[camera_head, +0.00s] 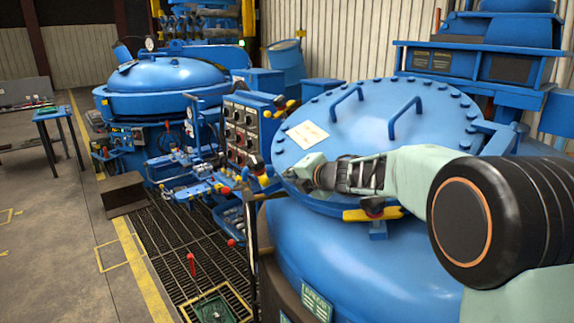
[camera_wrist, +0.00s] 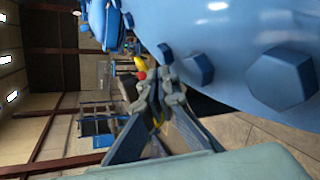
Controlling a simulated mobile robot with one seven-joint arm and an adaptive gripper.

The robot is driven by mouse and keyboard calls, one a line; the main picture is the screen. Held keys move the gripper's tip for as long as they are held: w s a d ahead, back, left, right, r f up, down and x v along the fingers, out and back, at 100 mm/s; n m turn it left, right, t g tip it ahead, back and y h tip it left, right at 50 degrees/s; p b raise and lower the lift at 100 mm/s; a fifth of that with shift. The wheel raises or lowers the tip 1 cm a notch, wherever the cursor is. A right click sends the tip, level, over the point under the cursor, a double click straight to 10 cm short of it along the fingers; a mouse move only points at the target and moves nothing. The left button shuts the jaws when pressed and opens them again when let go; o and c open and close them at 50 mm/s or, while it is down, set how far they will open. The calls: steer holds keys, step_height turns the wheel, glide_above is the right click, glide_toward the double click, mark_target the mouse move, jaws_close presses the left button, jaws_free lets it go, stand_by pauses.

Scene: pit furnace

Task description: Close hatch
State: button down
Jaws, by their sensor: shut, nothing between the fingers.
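The hatch (camera_head: 358,105) is a large round blue lid with bolts around its rim, two bar handles and a pale label. It covers the top of the near blue vessel (camera_head: 350,250); I cannot tell whether it sits fully down. My gripper (camera_head: 288,172) is at the lid's left front edge, its fingers together and empty. The arm reaches in from the right across the front of the lid and hides part of its rim. In the wrist view my fingertips (camera_wrist: 163,82) are beside the blue curved lid (camera_wrist: 225,40) with its large hex bolts; contact is unclear.
A control panel (camera_head: 243,128) with knobs stands left of the vessel. Yellow clamp levers (camera_head: 372,213) sit at the lid's edge. A second blue furnace (camera_head: 165,85) stands behind left. A floor grating (camera_head: 185,255) and open concrete floor lie to the left.

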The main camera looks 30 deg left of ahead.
steer(key=shift+w+f, duration=0.25)
steer(key=shift+f, duration=0.3)
steer(key=shift+d, duration=0.1)
